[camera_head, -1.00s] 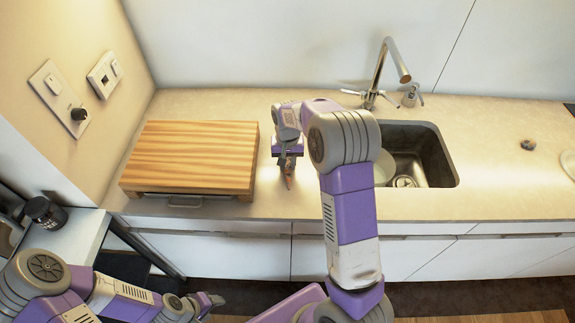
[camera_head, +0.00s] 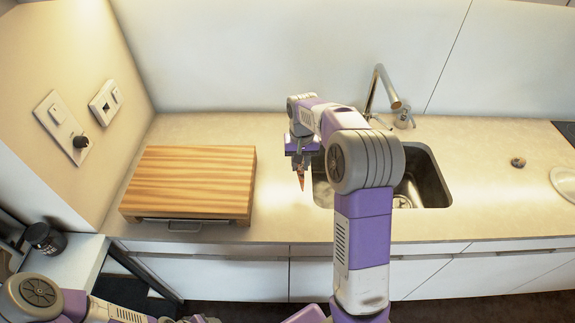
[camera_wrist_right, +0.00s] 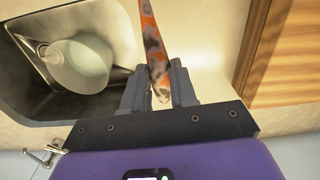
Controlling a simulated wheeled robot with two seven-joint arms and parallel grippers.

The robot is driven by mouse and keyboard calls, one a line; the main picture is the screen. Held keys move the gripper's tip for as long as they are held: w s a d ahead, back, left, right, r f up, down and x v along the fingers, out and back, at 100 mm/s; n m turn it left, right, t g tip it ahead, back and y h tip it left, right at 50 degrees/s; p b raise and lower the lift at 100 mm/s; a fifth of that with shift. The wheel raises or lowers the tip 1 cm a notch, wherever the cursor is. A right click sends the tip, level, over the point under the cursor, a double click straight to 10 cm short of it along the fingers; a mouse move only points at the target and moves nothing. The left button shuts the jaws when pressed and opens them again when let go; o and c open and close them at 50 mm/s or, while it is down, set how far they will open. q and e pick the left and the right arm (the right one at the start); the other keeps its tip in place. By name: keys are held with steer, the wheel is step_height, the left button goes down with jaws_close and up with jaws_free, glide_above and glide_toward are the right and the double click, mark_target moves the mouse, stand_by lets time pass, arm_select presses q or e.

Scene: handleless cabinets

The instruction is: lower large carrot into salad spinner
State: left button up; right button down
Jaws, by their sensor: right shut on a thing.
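My right gripper (camera_head: 301,163) is shut on the large carrot (camera_head: 301,182), which hangs down, orange with dark patches, beside the sink's left edge. In the right wrist view the gripper's fingers (camera_wrist_right: 157,82) close around one end of the carrot (camera_wrist_right: 152,45). In the head view my right arm hides most of that bowl. My left gripper (camera_head: 203,319) barely shows at the bottom edge; its jaws cannot be made out.
The steel sink (camera_head: 428,181) has a raised rim edge and a tall faucet (camera_head: 378,88) behind it. A thick wooden cutting board (camera_head: 190,180) lies on the counter to the left.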

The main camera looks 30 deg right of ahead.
steer(key=s+d+f, duration=0.2)
steer(key=d+f, duration=0.2)
steer(key=d, duration=0.5)
steer(key=s+d+f, duration=0.2)
steer(key=d+f, duration=0.2)
steer(key=d, duration=0.4)
steer(key=s+d+f+b, duration=0.1)
steer(key=s+d+f, duration=0.1)
steer(key=d+f, duration=0.3)
steer(key=d, duration=0.4)
steer(key=shift+s+d, duration=0.25)
steer(key=shift+d, duration=0.1)
steer(key=shift+f, duration=0.15)
steer(key=shift+f+b, duration=3.15)
steer(key=shift+f, duration=2)
steer(key=c, duration=0.8)
jaws_free()
steer(key=shift+r, duration=0.15)
step_height(320, 180, up, 7)
steer(key=shift+r+p, duration=0.2)
steer(key=shift+p, duration=0.45)
